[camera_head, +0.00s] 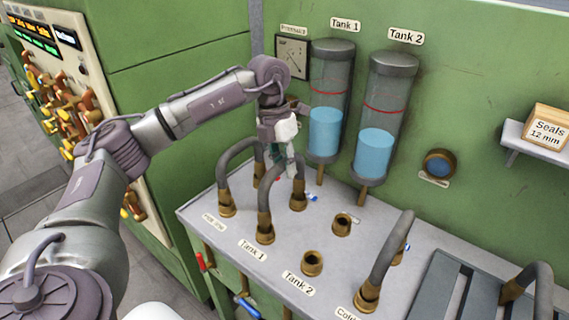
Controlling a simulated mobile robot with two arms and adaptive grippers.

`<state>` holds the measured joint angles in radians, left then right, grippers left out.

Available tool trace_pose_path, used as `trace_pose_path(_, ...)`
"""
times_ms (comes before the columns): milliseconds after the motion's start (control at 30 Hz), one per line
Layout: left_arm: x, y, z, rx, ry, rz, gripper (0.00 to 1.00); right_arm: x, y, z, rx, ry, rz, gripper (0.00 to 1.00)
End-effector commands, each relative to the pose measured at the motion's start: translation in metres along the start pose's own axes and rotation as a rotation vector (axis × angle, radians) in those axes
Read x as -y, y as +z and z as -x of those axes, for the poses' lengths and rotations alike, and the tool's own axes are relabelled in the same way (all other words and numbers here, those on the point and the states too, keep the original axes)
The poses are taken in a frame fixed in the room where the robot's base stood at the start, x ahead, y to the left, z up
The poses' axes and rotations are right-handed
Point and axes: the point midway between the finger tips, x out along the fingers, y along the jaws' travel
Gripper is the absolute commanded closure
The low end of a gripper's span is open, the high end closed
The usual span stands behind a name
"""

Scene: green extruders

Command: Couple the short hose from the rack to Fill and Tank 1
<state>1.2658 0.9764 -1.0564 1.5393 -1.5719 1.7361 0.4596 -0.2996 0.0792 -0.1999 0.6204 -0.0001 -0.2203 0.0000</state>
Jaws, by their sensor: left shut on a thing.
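My left gripper (281,152) is shut on the arch of a grey hose (267,183) with brass ends. The hose's front end stands at the port behind the Tank 1 label (252,250). Its back end (298,198) stands at a port farther back on the bench. I cannot tell whether either end is fully seated. I see no readable Fill label; the front-left label (214,222) is too small to read surely. The rack (440,290) is at the lower right. My right gripper is not in view.
Another hose (237,152) arches close on the left, partly behind the gripper. A third hose (385,255) stands right, and a fourth (540,285) is at the rack. Open brass ports (312,263) and (343,224) lie between. Glass tanks (326,130) rise behind.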

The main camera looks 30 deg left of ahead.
Motion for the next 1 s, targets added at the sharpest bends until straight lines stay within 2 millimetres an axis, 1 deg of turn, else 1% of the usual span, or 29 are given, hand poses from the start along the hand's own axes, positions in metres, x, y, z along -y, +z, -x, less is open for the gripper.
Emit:
trace_pose_path(400,-0.0017,0.0001,-0.0085,0.001,-0.001,0.0,1.0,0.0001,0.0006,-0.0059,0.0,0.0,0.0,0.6)
trace_pose_path(433,-0.0017,0.0002,-0.0083,0.001,-0.001,0.0,0.74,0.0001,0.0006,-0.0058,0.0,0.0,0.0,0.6)
trace_pose_path(600,-0.0016,0.0001,-0.0078,0.001,0.0,0.0,0.46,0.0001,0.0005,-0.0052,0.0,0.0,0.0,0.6)
trace_pose_path(867,-0.0019,-0.0002,-0.0087,-0.001,0.001,0.0,0.46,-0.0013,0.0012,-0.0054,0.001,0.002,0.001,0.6)
trace_pose_path(1000,-0.0017,0.0003,-0.0011,0.001,0.001,0.0,0.46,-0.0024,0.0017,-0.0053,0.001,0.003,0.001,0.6)
